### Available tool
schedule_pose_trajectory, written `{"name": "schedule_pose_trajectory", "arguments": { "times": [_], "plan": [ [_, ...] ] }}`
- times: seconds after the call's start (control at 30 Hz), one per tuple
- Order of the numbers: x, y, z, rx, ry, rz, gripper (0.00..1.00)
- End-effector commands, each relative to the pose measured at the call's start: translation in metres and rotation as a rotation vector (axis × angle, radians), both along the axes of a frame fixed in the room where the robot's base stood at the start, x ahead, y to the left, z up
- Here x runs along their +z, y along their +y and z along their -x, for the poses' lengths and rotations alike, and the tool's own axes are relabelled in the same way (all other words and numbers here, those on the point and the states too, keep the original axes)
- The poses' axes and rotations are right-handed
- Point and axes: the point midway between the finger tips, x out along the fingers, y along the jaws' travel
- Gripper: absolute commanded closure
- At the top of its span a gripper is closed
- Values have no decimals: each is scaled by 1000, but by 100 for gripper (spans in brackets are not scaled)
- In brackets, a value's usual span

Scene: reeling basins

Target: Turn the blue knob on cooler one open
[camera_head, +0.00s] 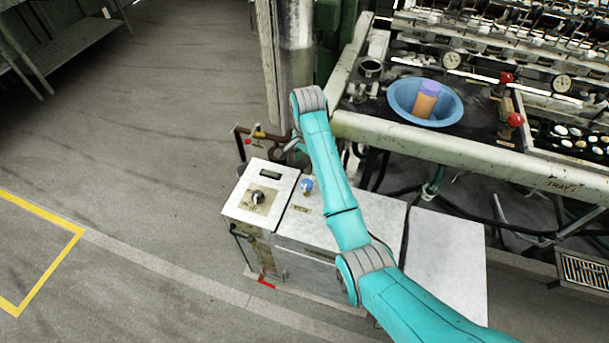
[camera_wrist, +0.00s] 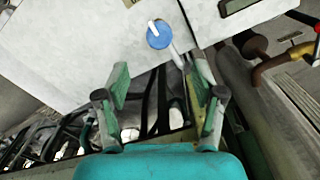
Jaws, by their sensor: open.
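The blue knob (camera_head: 306,185) sits on top of the white cooler box (camera_head: 325,232), just left of my forearm in the head view. In the wrist view the blue knob (camera_wrist: 159,34) is near the top centre, with a pale mark on it and a light pipe beside it. My gripper (camera_wrist: 160,84) is open and empty in the wrist view, its green fingers apart below the knob and not touching it.
A control panel with a black dial (camera_head: 258,197) and small display stands left of the knob. A brass-coloured pipe fitting (camera_head: 265,134) is behind it. A steel bench with a blue bowl (camera_head: 425,101) and red knobs is at right. Floor at left is clear.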

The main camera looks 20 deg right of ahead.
Motion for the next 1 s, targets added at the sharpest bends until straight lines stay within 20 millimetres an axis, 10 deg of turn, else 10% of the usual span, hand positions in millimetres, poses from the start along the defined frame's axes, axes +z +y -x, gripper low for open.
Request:
{"name": "schedule_pose_trajectory", "arguments": {
  "times": [0.5, 1.0],
  "plan": [
    [-83, 0, 1, 1, 2, 0, 32],
    [-99, 0, 0, 1, 0, 0, 32]
  ]
}}
